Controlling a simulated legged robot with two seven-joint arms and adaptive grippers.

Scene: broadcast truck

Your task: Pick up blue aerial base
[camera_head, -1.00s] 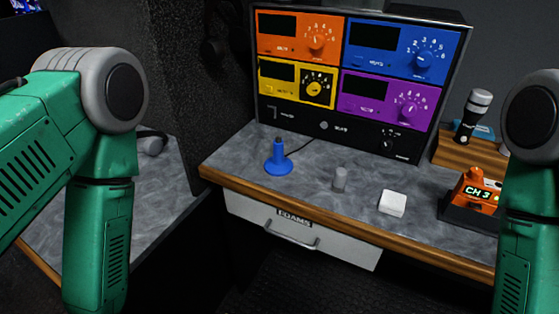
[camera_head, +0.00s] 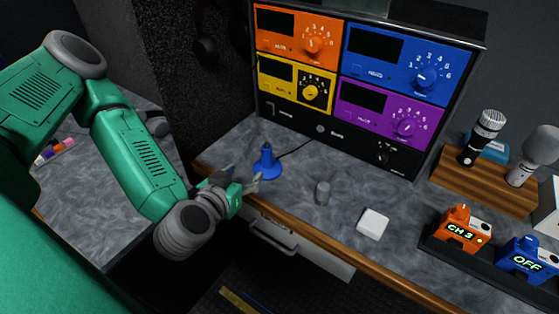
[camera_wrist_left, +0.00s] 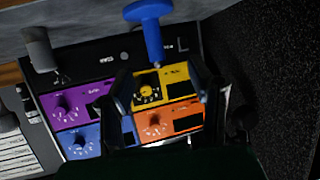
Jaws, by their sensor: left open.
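The blue aerial base (camera_head: 267,163) stands upright on the grey countertop, with a wide round foot, a narrow stem and a dark cable running behind it. It also shows upside down at the top of the left wrist view (camera_wrist_left: 150,30). My left gripper (camera_head: 243,180) is open and empty, at the counter's front edge just in front of the blue base. Its fingers point toward the base and look close to it; I cannot tell whether they touch. In the left wrist view the two dark fingers show apart (camera_wrist_left: 163,92). My right gripper is not in view.
A panel with coloured modules (camera_head: 345,90) stands behind. Microphones on a wooden stand (camera_head: 483,187) and orange (camera_head: 462,229) and blue (camera_head: 527,260) units are at right. A drawer (camera_head: 300,250) is below.

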